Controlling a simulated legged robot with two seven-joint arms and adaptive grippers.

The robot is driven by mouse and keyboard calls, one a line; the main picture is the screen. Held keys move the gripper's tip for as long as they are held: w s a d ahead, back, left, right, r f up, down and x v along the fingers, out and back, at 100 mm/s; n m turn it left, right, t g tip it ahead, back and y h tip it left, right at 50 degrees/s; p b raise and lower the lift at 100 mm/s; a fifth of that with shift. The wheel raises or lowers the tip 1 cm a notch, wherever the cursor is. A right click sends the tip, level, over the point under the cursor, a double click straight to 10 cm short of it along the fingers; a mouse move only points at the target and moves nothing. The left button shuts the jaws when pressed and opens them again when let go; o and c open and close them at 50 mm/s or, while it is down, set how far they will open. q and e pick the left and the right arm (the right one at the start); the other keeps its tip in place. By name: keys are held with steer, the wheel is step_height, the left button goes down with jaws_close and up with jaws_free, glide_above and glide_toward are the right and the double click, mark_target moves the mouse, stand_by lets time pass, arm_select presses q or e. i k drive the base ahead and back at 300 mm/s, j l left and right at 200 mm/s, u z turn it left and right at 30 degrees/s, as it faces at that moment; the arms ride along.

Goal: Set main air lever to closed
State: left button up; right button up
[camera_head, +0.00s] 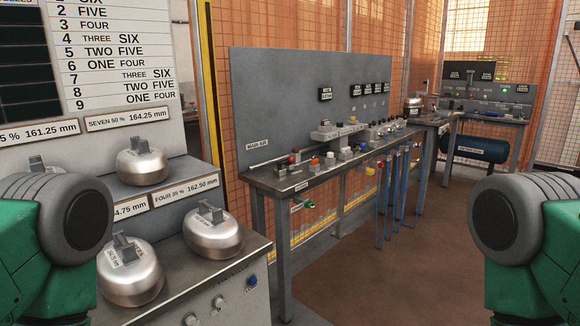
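A grey workbench (270,183) with an upright grey back panel (285,110) stands in the middle of the view. A small sign that seems to read "MAIN AIR" (257,144) is at the panel's lower left. Small coloured fittings, one with a red top (293,158), sit on the bench below and right of it. A small green part (308,204) shows under the bench's front edge by a white label. I cannot tell which part is the main air lever or how it is set. Neither gripper is in view; only my green and grey arm links show at both sides.
A nearer stand at left holds several silver rounded weights (142,166) under a number board (110,50). Blue hoses (378,215) hang from the bench. A second bench (480,118) with a dark blue tank (481,148) is farther right. Brown floor (400,280) is clear ahead.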

mark_target(291, 161)
steer(key=i+l+u, duration=0.2)
steer(key=u, duration=0.3)
steer(key=i+l+u, duration=0.15)
steer(key=u, duration=0.35)
steer(key=l+u, duration=0.45)
steer(key=i+j, duration=0.05)
